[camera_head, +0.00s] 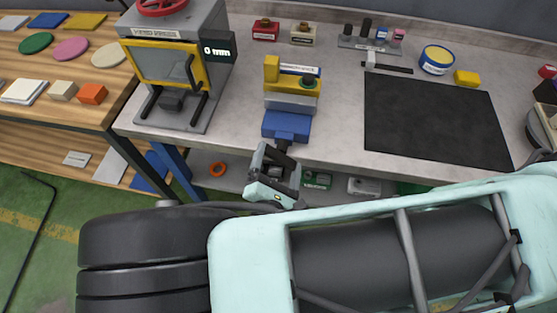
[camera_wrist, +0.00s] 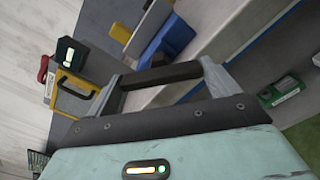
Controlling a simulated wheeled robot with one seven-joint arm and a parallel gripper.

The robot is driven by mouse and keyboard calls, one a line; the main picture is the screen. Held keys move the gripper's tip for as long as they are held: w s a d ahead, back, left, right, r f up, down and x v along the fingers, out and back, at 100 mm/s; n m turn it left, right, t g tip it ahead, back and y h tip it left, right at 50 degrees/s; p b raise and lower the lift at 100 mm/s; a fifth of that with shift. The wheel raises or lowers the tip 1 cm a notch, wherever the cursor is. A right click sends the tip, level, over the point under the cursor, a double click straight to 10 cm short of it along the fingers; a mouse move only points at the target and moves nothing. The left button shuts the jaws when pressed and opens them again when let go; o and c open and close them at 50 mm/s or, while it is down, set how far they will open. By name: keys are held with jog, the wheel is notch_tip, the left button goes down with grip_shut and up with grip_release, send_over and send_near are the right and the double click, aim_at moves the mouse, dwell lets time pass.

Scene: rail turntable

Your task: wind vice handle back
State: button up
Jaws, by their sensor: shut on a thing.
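The vice (camera_head: 291,96), with yellow, grey and blue parts, stands at the front edge of the bench. Its blue part (camera_head: 286,126) faces me, and it also shows in the wrist view (camera_wrist: 172,38). My gripper (camera_head: 278,158) is just in front of the vice, below the blue part. In the wrist view my gripper (camera_wrist: 162,78) is shut on the dark bar of the vice handle (camera_wrist: 160,74), which spans between the two fingers. The handle's link to the vice is mostly hidden in both views.
A press (camera_head: 172,70) with a yellow-framed guard, red wheel and "0 mm" display stands left of the vice. A black mat (camera_head: 432,118) lies to the right. A hammer-like tool (camera_head: 388,67) lies behind the mat. Small boxes (camera_head: 317,180) sit on a shelf below the bench.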

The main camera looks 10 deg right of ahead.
dwell(0.3)
jog(key=shift+o, duration=0.2)
jog(key=n, duration=0.3)
jog(key=shift+n+b, duration=0.3)
jog(key=shift+n, duration=1.7)
jog(key=o, duration=0.8)
jog(key=shift+c, duration=0.2)
